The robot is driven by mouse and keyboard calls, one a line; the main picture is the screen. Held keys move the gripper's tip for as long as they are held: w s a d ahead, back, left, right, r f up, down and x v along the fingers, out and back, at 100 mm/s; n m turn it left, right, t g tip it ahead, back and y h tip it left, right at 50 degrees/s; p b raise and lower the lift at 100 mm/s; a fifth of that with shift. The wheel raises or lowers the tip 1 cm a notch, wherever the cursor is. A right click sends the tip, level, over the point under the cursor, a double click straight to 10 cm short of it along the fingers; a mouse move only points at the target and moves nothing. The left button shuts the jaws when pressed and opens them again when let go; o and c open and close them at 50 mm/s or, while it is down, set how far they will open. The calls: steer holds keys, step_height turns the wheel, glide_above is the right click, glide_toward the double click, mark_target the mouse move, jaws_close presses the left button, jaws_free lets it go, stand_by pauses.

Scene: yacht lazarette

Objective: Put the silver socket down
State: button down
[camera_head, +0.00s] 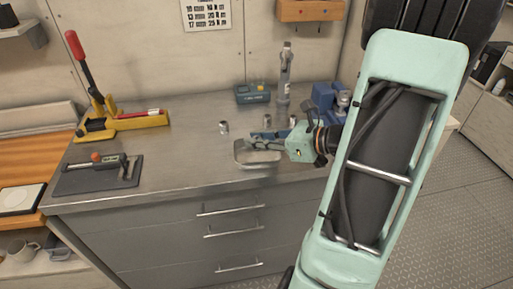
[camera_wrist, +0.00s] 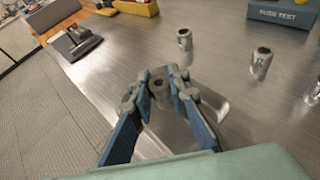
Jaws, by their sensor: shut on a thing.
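My gripper (camera_wrist: 158,82) is shut on the silver socket (camera_wrist: 158,94), a small hollow cylinder held between the fingertips in the wrist view. The socket's open end faces the camera. In the head view my gripper (camera_head: 260,143) is over a shallow metal tray (camera_head: 242,162) near the bench's front edge; the held socket is too small to make out there. The tray also shows below the fingers in the wrist view (camera_wrist: 215,104). I cannot tell whether the socket touches the tray.
Similar silver cylinders stand on the bench, one (camera_head: 223,127) left of the gripper and another (camera_wrist: 261,63) to the right in the wrist view. A blue fuse tester (camera_head: 252,93) and a grey upright tool (camera_head: 285,75) stand behind.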

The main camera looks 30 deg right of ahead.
mark_target(257, 157)
steer(key=f, duration=0.1)
steer(key=f+b, duration=0.2)
steer(key=shift+w, duration=0.25)
steer(key=shift+s+f, duration=0.1)
steer(key=shift+f, duration=0.15)
steer(key=shift+f+b, duration=0.15)
steer(key=shift+b, duration=0.2)
steer(key=c, duration=2.1)
jaws_free()
